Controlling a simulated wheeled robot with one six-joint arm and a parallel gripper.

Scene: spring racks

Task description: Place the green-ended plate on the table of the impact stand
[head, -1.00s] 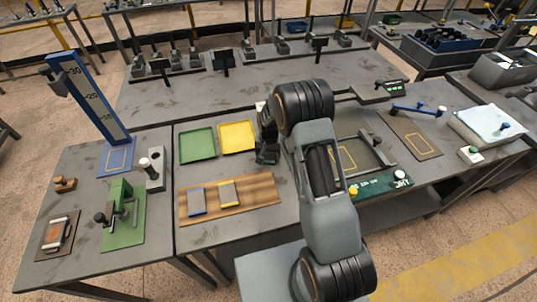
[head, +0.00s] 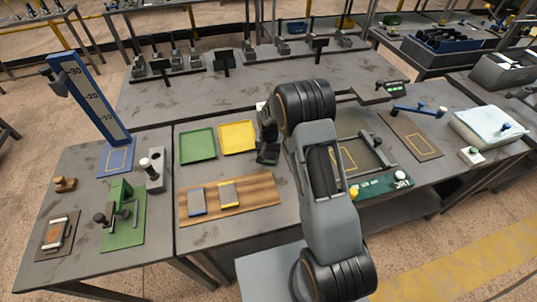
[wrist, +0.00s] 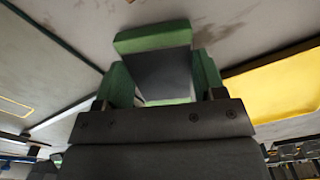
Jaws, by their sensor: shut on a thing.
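The green-ended plate (wrist: 160,75) shows in the wrist view as a dark grey slab with green ends. My gripper (wrist: 163,88) is shut on it, and the plate sticks out beyond the jaws. In the head view my gripper (head: 267,143) is above the bench just right of the yellow tray, partly behind my arm; I cannot make out the plate there. The impact stand appears to be the tall blue post (head: 92,100) with a height scale at the left. Its blue table (head: 116,157) has a yellow outlined rectangle and looks empty. My gripper is well to its right.
A green tray (head: 198,146) and a yellow tray (head: 238,137) lie between gripper and stand. A wooden board (head: 259,190) holds two plates, blue-ended and yellow-ended. A green clamp fixture (head: 125,225) and a grey block with a white knob (head: 154,172) stand near the blue table.

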